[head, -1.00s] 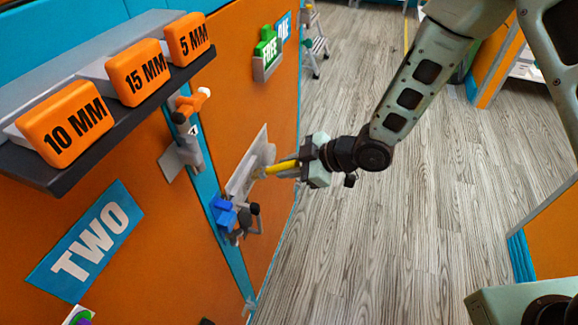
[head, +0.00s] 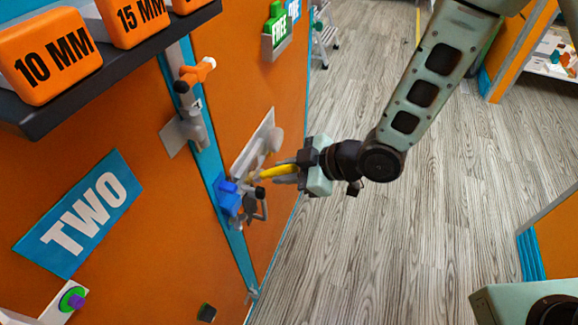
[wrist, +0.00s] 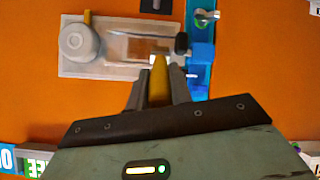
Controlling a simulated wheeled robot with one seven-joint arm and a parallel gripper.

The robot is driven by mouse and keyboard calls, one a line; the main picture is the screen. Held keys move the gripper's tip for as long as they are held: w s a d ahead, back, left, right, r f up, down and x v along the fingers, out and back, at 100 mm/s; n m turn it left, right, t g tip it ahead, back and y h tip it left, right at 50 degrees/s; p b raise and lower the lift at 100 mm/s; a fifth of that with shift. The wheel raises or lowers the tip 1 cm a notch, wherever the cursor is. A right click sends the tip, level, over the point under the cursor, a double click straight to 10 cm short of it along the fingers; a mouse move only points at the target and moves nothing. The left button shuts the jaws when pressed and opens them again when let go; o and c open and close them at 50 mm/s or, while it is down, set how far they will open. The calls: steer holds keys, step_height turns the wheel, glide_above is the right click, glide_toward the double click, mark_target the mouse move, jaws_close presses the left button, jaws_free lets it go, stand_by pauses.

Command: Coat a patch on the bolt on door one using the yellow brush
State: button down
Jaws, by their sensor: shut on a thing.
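My gripper (head: 288,172) is shut on the yellow brush (head: 271,172) and holds it out level towards the orange door on the right. The brush also shows between the fingers in the wrist view (wrist: 158,82). A pale plate (head: 259,137) with a round white knob (head: 277,138) is mounted on that door. In the wrist view the brush tip overlaps the silvery bolt (wrist: 155,59) at the plate's right end. Whether the tip touches the bolt, and any coating there, cannot be told.
A blue block (head: 229,198) with a dark-knobbed latch sits by the teal door edge, close to the brush. An orange-handled latch (head: 199,70) is above. A shelf with orange blocks (head: 50,60) juts out at upper left.

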steer(key=shift+s, duration=0.1)
steer(key=shift+s+d, duration=0.35)
steer(key=shift+d, duration=0.6)
steer(key=shift+s+d, duration=0.3)
steer(key=shift+d, duration=0.6)
steer(key=shift+s+d, duration=0.35)
steer(key=shift+d, duration=0.6)
steer(key=shift+s+d+b, duration=0.15)
steer(key=shift+s+d, duration=0.1)
steer(key=shift+d, duration=0.45)
steer(key=shift+s+d+b, duration=0.15)
steer(key=shift+s+d, duration=0.1)
steer(key=shift+d, duration=0.45)
